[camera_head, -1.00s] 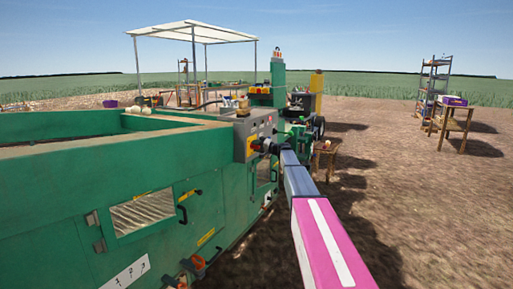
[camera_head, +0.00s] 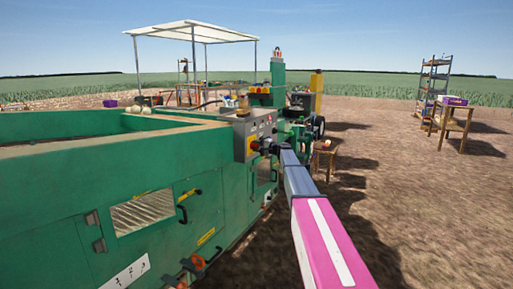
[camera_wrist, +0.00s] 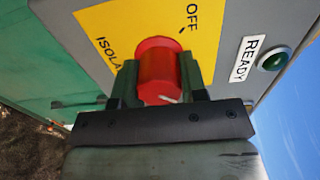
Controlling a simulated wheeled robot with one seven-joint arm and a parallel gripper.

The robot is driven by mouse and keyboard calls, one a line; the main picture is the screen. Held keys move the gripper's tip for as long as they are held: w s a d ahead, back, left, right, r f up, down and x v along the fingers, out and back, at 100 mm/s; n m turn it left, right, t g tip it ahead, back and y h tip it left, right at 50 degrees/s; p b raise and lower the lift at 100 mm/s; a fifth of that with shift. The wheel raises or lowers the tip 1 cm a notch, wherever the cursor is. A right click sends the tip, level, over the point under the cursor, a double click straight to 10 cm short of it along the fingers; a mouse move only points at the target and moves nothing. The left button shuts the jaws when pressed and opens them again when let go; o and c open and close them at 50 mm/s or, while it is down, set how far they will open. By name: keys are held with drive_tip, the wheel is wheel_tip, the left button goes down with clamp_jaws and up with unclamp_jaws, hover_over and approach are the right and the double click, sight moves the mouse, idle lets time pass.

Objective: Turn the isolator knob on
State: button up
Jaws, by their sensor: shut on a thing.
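The red isolator knob (camera_wrist: 158,64) sits on a yellow plate (camera_wrist: 112,22) lettered "OFF" and "ISOLA…", the rest of the word being hidden. A short white mark shows on the knob's near lower edge. My gripper (camera_wrist: 160,80) is shut on the knob in the wrist view, with one dark green finger against each side. In the head view my gripper (camera_head: 270,148) reaches the grey control box (camera_head: 264,128) on the green machine.
A green lamp (camera_wrist: 274,60) labelled "READY" is beside the yellow plate. The green machine (camera_head: 65,200) fills the left, with handles along its side. A small wooden table (camera_head: 326,150) stands beyond my arm.

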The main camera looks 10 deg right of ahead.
drive_tip(key=o, duration=0.9)
drive_tip(key=v, duration=1.1)
